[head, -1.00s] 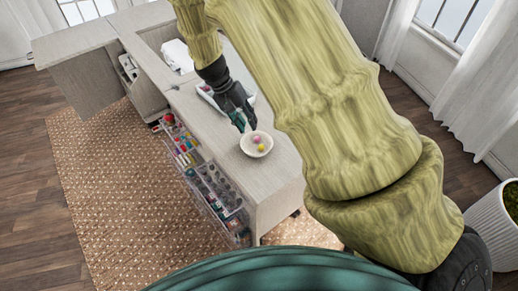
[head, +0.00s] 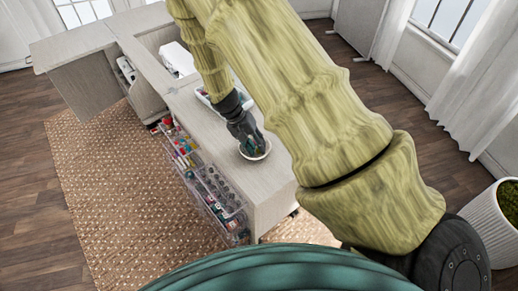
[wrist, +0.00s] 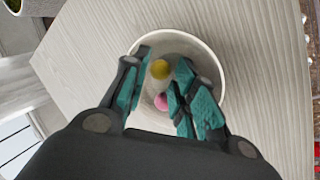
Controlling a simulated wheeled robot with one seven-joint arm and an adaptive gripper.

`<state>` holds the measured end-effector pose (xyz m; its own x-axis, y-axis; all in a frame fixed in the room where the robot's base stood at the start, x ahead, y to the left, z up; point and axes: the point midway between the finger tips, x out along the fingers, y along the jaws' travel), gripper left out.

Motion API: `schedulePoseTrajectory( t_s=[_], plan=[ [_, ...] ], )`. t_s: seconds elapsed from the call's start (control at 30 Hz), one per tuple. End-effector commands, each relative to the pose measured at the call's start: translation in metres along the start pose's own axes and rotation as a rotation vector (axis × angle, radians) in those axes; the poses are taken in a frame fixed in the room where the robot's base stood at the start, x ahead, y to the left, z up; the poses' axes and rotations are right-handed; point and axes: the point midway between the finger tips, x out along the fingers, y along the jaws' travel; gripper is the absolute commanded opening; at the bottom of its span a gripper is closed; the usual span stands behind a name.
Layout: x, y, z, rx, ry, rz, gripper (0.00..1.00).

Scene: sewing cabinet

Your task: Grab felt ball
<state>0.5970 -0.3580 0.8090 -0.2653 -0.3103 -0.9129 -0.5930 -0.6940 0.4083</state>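A yellow felt ball (wrist: 160,69) and a pink felt ball (wrist: 162,102) lie in a white bowl (wrist: 216,62) in the wrist view. My gripper (wrist: 165,78) is open over the bowl, with teal-padded fingers apart on either side of the yellow ball. The pink ball is partly hidden by the right finger. In the head view, my gripper (head: 254,148) points down over the bowl (head: 258,157), and it hides the balls. I cannot tell whether the fingers touch a ball.
The bowl stands on the pale wood cabinet top (head: 272,182), near its end. A tray (head: 206,97) lies behind my gripper and a white machine (head: 178,58) stands farther back. Clear drawers (head: 215,195) of sewing supplies stick out at the left side.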

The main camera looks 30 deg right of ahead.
Motion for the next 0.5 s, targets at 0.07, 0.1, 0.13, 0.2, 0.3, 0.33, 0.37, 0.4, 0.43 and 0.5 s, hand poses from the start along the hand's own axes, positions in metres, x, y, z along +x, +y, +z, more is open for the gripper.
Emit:
schedulePoseTrajectory(
  t_s=[0.07,0.1,0.13,0.2,0.3,0.33,0.37,0.4,0.43,0.5],
  plan=[
    [0.0059,0.0005,0.0004,0.000,-0.001,0.002,0.28],
    [0.0078,0.0004,0.0002,0.000,-0.001,0.001,0.28],
    [0.0090,0.0003,0.0001,0.001,-0.001,0.001,0.28],
    [0.0110,0.0001,0.0001,0.001,0.000,0.000,0.28],
    [0.0122,0.0001,0.0003,0.001,-0.001,0.000,0.28],
    [0.0124,0.0002,0.0004,0.001,-0.001,0.000,0.28],
    [0.0125,0.0003,0.0005,0.001,-0.001,0.001,0.28],
    [0.0127,0.0004,0.0007,0.001,-0.002,0.001,0.28],
    [0.0129,0.0005,0.0008,0.001,-0.002,0.001,0.26],
    [0.0131,0.0006,0.0010,0.001,-0.002,0.002,0.20]
  ],
)
